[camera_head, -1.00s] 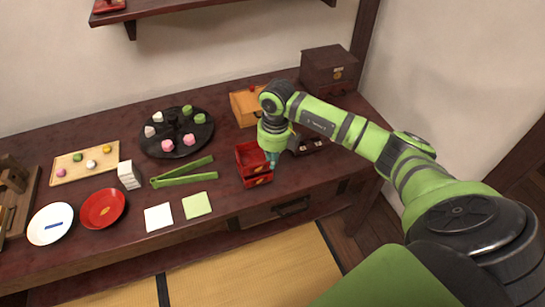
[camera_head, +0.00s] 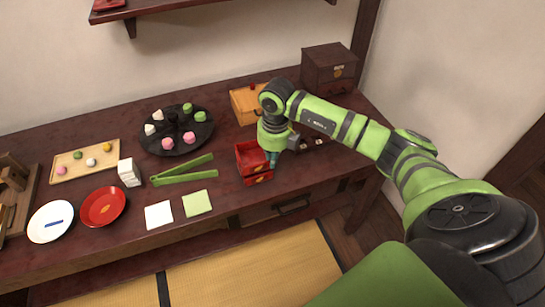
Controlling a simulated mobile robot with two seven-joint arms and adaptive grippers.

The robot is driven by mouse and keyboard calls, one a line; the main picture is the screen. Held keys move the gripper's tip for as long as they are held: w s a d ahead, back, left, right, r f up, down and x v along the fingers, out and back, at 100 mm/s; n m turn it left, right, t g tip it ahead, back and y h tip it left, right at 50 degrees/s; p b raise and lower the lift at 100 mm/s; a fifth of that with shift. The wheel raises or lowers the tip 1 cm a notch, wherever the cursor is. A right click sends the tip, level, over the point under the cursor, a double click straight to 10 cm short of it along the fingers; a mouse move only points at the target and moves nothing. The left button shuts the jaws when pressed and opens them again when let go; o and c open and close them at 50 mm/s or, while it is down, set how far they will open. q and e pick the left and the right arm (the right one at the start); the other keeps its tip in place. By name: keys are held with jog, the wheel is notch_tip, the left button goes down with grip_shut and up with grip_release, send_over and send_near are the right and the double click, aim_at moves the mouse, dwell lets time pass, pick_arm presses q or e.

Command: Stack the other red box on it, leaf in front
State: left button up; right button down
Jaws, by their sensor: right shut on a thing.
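Two red boxes stand one above the other near the table's front edge. The upper red box (camera_head: 249,156) is open at the top, with a gold leaf mark on its front wall. The lower red box (camera_head: 258,180) is under it, also with a gold mark in front. My right gripper (camera_head: 271,158) points down at the right side of the upper box and is shut on its wall. Its fingertips are partly hidden. I cannot tell whether the upper box rests fully on the lower one. My left gripper is not in view.
Left of the boxes lie green tongs (camera_head: 183,171) and a green paper square (camera_head: 197,203). Behind stand a black round tray (camera_head: 155,143) with sweets and an orange wooden box (camera_head: 243,104). A dark chest (camera_head: 328,67) is at the back right.

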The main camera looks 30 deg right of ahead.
jog(key=shift+f+b, duration=0.45)
jog(key=shift+f, duration=0.15)
jog(key=c, duration=1.3)
grip_release()
jog(key=shift+r, duration=0.1)
jog(key=r, duration=1.2)
jog(key=shift+s+d, duration=0.1)
jog(key=shift+s, duration=0.25)
